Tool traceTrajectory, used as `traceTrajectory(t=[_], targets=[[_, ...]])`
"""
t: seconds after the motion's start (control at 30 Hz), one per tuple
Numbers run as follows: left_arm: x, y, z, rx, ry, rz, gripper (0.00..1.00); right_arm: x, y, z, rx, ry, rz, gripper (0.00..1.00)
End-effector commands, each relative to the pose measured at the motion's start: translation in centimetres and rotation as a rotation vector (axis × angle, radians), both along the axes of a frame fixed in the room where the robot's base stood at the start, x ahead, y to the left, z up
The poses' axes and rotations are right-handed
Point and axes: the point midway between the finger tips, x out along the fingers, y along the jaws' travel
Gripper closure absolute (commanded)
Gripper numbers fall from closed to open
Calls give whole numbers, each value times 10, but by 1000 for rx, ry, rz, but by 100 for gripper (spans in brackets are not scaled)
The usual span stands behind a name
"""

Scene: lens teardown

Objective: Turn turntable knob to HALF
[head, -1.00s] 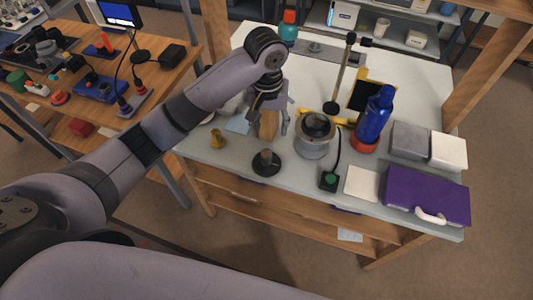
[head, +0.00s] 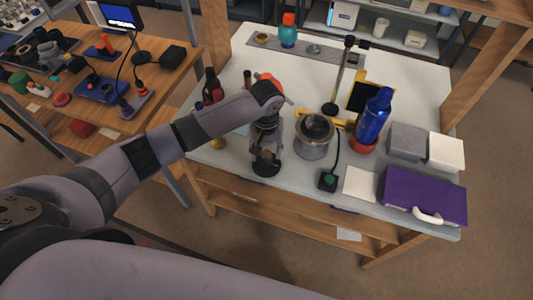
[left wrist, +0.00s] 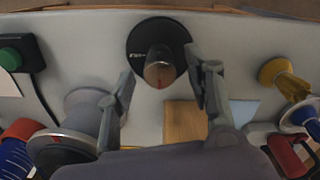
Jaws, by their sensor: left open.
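A round black base (left wrist: 137,42) with a short upright knob (left wrist: 159,70) lies near the table's front edge. In the left wrist view the knob has a brownish-grey top and a small red mark, and the base carries small pale lettering too small to read. My left gripper (left wrist: 161,72) is open, its two fingers on either side of the knob with a gap to each. In the head view the gripper (head: 266,152) hangs over the base (head: 266,168) and mostly hides the knob. My right gripper is out of view.
A grey round device (head: 311,149) stands just right of the gripper, with a green-button box (head: 328,180) before it. A blue bottle (head: 372,118) and purple case (head: 422,195) are farther right. A wooden block (left wrist: 185,121) and yellow piece (left wrist: 284,77) lie nearby.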

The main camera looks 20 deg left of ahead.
Motion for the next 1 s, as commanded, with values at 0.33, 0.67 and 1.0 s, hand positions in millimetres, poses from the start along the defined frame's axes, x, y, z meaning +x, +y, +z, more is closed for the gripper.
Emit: traceTrajectory(t=[0.33,0.67,1.0], targets=[[0,0,-26,-1,0,0,52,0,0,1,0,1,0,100],[0,0,-26,-1,0,0,60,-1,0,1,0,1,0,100],[0,0,-26,-1,0,0,83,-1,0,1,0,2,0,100]])
